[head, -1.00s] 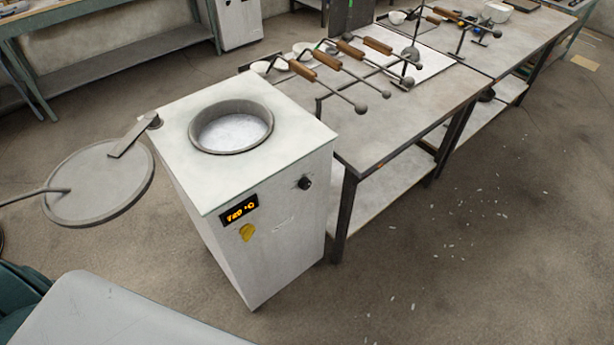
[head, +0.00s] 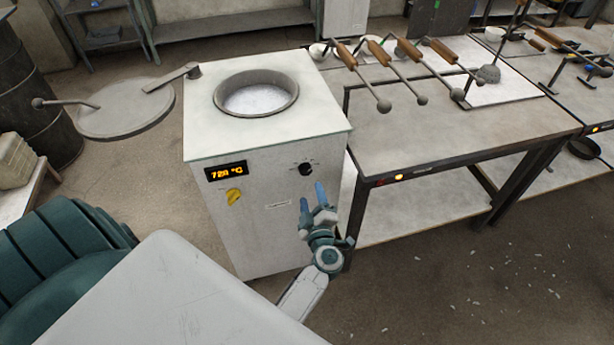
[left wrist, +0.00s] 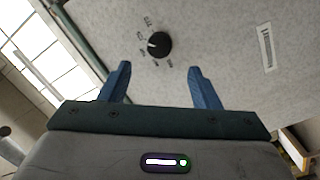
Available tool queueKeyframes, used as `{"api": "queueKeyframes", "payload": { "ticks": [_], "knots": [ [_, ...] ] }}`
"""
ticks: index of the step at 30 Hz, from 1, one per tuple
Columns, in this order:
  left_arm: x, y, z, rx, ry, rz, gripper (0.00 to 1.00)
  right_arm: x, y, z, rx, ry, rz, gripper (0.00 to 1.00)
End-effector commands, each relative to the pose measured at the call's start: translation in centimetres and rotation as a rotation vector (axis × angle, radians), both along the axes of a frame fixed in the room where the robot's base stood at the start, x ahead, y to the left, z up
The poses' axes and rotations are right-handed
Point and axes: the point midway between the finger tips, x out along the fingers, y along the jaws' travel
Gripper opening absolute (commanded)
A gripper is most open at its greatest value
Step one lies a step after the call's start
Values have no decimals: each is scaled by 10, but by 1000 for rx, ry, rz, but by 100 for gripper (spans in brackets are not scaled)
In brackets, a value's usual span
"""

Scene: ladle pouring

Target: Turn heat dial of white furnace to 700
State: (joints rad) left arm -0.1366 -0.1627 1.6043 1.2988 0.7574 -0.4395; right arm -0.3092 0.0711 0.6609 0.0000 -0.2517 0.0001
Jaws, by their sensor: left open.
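The white furnace (head: 262,225) stands left of the table with its front facing me. Its black heat dial (head: 306,169) sits at the upper right of the front panel. The orange display (head: 226,171) reads about 720 °C, the last digit being unclear. My left gripper (head: 321,192) is open and empty, just below and right of the dial in the head view. In the left wrist view the dial (left wrist: 159,45) lies ahead of and between the two blue fingertips (left wrist: 160,75), apart from them. Small markings ring the dial, too small to read surely. My right gripper is not in view.
A yellow knob or sticker (head: 233,197) is on the furnace front. The round lid (head: 137,108) is swung out to the left of the open crucible (head: 256,95). A metal table (head: 455,140) with wooden-handled ladles (head: 380,52) stands close on the right.

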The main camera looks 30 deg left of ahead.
Motion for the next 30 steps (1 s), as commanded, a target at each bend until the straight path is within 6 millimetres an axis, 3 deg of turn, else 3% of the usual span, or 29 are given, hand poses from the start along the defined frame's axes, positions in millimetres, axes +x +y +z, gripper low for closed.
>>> {"api": "queueKeyframes", "payload": {
  "ticks": [6,12,25,30],
  "knots": [
    [33,30,3,5,-1,-1,57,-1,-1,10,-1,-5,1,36],
    [53,49,1,3,1,-2,57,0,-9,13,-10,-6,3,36],
    [61,57,0,1,2,-2,57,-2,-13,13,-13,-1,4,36],
    [61,57,0,1,2,-2,25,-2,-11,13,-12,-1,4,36]
  ]
}}
